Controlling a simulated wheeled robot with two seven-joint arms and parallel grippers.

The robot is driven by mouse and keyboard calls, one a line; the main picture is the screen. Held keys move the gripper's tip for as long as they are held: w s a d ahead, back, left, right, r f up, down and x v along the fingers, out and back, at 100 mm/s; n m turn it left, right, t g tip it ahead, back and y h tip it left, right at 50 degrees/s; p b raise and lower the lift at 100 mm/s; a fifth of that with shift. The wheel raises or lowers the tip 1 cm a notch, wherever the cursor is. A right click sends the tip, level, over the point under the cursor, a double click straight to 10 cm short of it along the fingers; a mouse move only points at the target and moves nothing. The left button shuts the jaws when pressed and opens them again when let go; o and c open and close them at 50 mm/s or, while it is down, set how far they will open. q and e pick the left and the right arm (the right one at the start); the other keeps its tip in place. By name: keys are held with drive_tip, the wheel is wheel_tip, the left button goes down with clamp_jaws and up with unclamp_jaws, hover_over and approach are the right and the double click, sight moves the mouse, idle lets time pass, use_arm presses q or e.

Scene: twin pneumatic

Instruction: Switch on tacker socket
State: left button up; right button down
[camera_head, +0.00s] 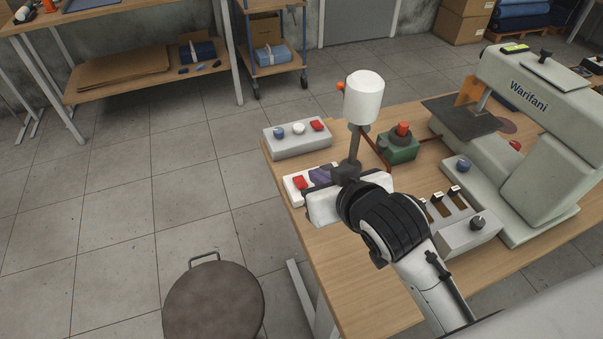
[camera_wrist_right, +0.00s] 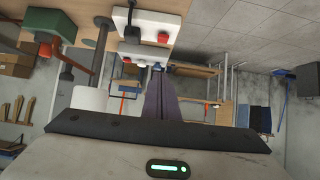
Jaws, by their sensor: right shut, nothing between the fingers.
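A white socket block (camera_head: 291,191) with a red rocker switch (camera_head: 300,183) lies at the left edge of the wooden table. My right gripper (camera_head: 318,177) is just to the right of the red switch, with its purple fingers shut and empty. I cannot tell whether the fingers touch the block. The gripper hides part of the block. Which way the switch is tipped is too small to tell. My left gripper is not in view.
A grey box (camera_head: 297,145) with blue, white and red controls sits just behind. A post with a white cylinder (camera_head: 364,98) stands close to my gripper. A green box with a red button (camera_head: 401,143) and the Warifani machine (camera_head: 545,115) stand right. A stool (camera_head: 213,300) is lower left.

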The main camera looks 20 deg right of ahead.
hover_over(306, 184)
drive_tip(key=s, duration=0.1)
drive_tip(key=f, duration=0.5)
drive_tip(key=shift+a+f, duration=0.35)
drive_tip(key=shift+a, duration=0.05)
drive_tip(key=shift+s+f, duration=0.25)
drive_tip(key=shift+f, duration=0.4)
drive_tip(key=shift+s+f, duration=0.25)
drive_tip(key=shift+f, duration=0.35)
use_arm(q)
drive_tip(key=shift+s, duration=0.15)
use_arm(e)
drive_tip(key=shift+s+f, duration=0.25)
drive_tip(key=shift+f, duration=0.4)
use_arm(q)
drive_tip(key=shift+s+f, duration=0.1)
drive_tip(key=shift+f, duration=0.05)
